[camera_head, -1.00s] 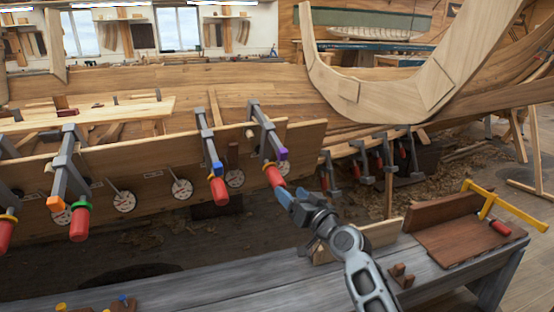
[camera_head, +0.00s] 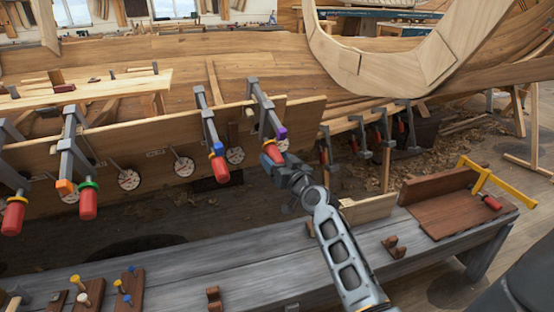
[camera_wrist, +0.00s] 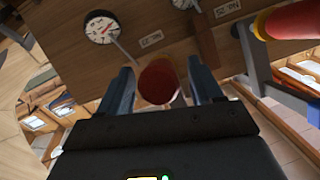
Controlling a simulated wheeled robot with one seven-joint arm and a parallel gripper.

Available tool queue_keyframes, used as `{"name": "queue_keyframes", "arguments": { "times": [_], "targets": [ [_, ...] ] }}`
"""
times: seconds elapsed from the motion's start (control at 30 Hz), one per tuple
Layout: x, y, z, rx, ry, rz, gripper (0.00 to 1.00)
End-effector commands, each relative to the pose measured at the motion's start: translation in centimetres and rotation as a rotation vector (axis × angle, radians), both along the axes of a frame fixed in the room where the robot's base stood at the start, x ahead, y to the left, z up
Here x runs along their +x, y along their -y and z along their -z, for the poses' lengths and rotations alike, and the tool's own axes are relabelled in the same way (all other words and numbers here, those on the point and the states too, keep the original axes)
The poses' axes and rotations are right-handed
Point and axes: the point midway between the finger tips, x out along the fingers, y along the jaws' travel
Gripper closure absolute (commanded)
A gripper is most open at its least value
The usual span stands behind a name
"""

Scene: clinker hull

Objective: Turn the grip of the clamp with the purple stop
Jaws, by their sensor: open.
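The clamp with the purple stop (camera_head: 282,133) hangs over the top edge of the plank, rightmost on it. Its red grip shows only partly in the head view, behind my gripper (camera_head: 270,160). In the wrist view the red grip (camera_wrist: 158,82) lies between the two blue-grey fingers of my gripper (camera_wrist: 161,88), with a gap to the finger on each side. The fingers stand apart, and I see no clear contact. The purple stop does not show in the wrist view.
The clamp with the blue stop (camera_head: 217,148) hangs just left. Clamps with green (camera_head: 88,182) and orange (camera_head: 65,187) stops hang farther left. Another red grip (camera_wrist: 290,20) is at the wrist view's top right. A grey bench (camera_head: 190,277) stands in front. Dials (camera_head: 184,167) line the plank.

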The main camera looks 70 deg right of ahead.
Motion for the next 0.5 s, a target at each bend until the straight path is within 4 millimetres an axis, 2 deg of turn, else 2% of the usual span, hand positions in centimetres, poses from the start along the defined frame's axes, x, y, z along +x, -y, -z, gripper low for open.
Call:
{"name": "queue_keyframes", "arguments": {
  "times": [0.23, 0.5],
  "targets": [
    [0.05, 0.04, 0.01, 0.001, 0.001, 0.000, 0.36],
    [0.04, 0.02, 0.01, 0.001, 0.001, 0.000, 0.62]
  ]
}}
